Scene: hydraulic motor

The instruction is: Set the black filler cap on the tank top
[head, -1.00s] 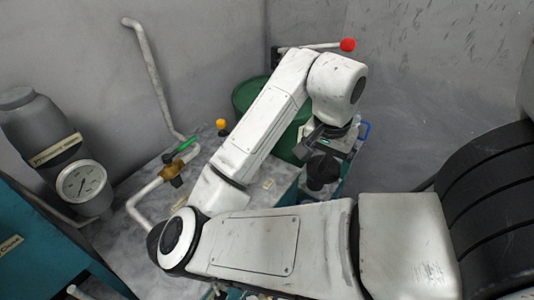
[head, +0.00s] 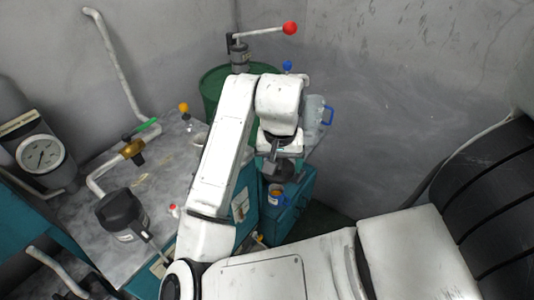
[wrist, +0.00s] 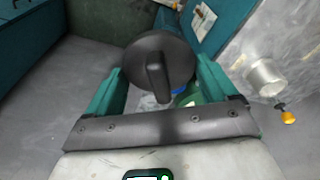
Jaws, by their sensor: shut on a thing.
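My gripper (head: 278,158) is shut on the black filler cap (wrist: 160,62), a round black disc with a raised grip ridge. In the wrist view the cap sits between my two teal fingers. In the head view the cap (head: 279,173) hangs below my gripper, partly hidden, above a teal cabinet and away from the tank top. The grey tank top (head: 150,180) lies left of my arm, partly covered by it. On it a short silver cylinder, perhaps a neck, stands by a yellow knob (head: 184,107); the cylinder (wrist: 265,76) is at the right in the wrist view.
A black-topped fitting (head: 121,209), a brass valve (head: 132,149) and pipes stand on the tank top. A mug (head: 276,192) is on the teal cabinet (head: 290,212) below my gripper. A blue-handled jug (head: 315,110) and a green drum (head: 212,83) are behind.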

